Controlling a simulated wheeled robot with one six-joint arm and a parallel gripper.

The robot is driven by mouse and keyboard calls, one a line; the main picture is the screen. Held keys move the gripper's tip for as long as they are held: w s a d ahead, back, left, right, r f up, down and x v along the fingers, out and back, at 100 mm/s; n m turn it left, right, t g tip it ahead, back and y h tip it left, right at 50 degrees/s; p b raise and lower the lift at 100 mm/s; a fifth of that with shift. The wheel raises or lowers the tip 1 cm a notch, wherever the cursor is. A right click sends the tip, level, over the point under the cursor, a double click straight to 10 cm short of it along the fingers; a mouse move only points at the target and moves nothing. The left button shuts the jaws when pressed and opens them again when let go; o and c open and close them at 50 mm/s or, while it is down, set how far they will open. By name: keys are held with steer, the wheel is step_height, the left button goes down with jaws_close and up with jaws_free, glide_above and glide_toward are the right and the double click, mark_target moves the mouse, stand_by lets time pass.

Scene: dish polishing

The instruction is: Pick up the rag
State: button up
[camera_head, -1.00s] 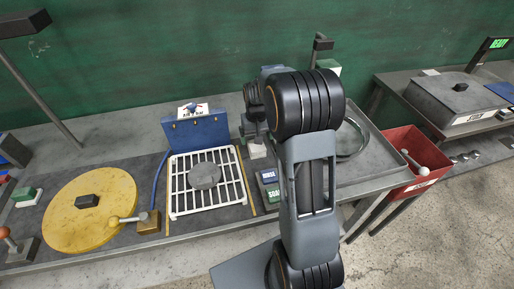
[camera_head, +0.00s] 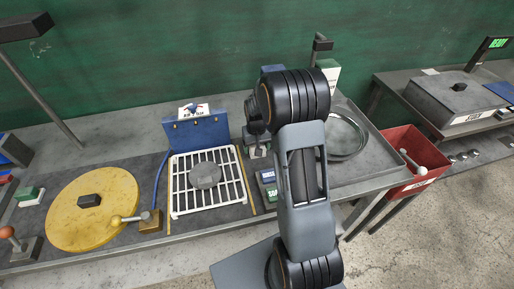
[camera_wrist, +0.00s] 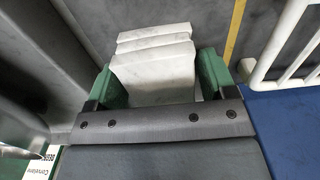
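The rag (camera_wrist: 155,68) is a folded white cloth in layers, in the upper middle of the wrist view, on a dark surface. My gripper (camera_wrist: 160,80) has green fingers spread wide on either side of the rag, one left and one right. The rag nearly fills the space between them; whether they press on it is unclear. In the head view my arm stands over the table right of the white rack, and its links hide most of the gripper and rag.
A white rack (camera_head: 241,182) with a grey round piece (camera_head: 205,175) stands just left of my arm, with a blue box (camera_head: 197,131) behind it. A yellow disc (camera_head: 66,222) lies further left. A metal tray (camera_head: 375,165) and red bin (camera_head: 398,165) are to the right.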

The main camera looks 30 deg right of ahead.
steer(key=c, duration=0.8)
steer(key=shift+c, duration=0.2)
